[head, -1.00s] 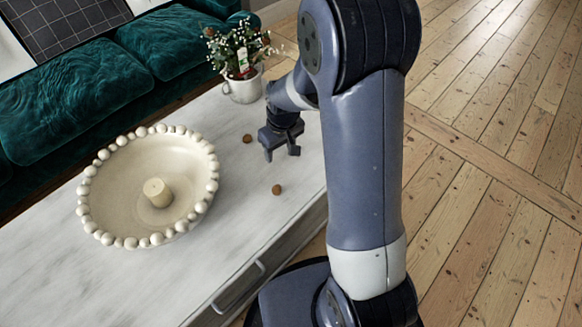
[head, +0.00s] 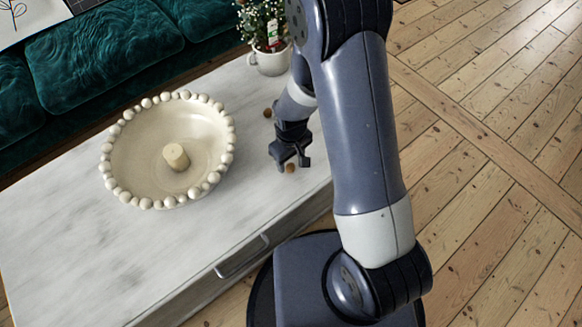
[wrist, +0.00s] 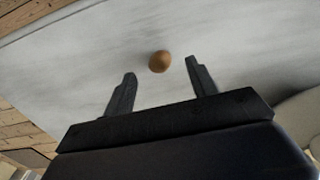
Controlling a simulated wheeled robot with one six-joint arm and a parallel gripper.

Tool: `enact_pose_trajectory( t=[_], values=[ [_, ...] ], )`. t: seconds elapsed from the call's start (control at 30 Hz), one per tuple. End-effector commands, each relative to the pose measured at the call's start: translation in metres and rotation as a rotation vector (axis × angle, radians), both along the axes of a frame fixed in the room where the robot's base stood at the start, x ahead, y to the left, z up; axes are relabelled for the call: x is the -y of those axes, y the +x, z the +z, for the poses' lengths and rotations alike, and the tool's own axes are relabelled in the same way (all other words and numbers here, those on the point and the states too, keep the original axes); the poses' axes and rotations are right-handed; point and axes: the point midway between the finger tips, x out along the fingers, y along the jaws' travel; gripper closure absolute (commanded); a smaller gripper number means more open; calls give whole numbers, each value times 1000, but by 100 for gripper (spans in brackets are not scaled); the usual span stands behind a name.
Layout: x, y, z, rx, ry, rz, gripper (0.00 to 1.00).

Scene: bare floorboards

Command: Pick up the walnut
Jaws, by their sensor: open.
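A small round brown walnut (head: 290,168) lies on the pale tabletop near its front edge, beside my gripper's fingertips in the head view. In the wrist view the walnut (wrist: 159,62) sits between the lines of the two fingers, at about the level of their tips. My gripper (head: 289,164) is open and empty, pointing down at the table; its spread fingers show in the wrist view (wrist: 160,68). No contact with the walnut shows. A second small brown round thing (head: 267,112) lies farther back; I cannot tell if it is also a walnut.
A wide cream bowl with a beaded rim (head: 230,140) stands left of my gripper, with a candle-like cylinder (head: 176,157) inside. A white pot of flowers (head: 270,62) stands at the back. A green sofa (head: 110,50) is behind the table (head: 60,250). The table's left part is clear.

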Motion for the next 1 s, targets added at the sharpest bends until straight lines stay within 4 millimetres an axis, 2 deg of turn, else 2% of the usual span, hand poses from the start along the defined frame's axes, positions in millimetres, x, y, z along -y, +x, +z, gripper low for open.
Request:
enact_pose_trajectory(
  t=[0.03,0.2,0.5,1.0],
  values=[
    [0,1,-12,-3,-1,0,45],
    [0,1,-31,-1,0,0,45],
    [0,2,-35,0,0,0,45],
    [0,2,-34,0,0,0,85]
  ],
)
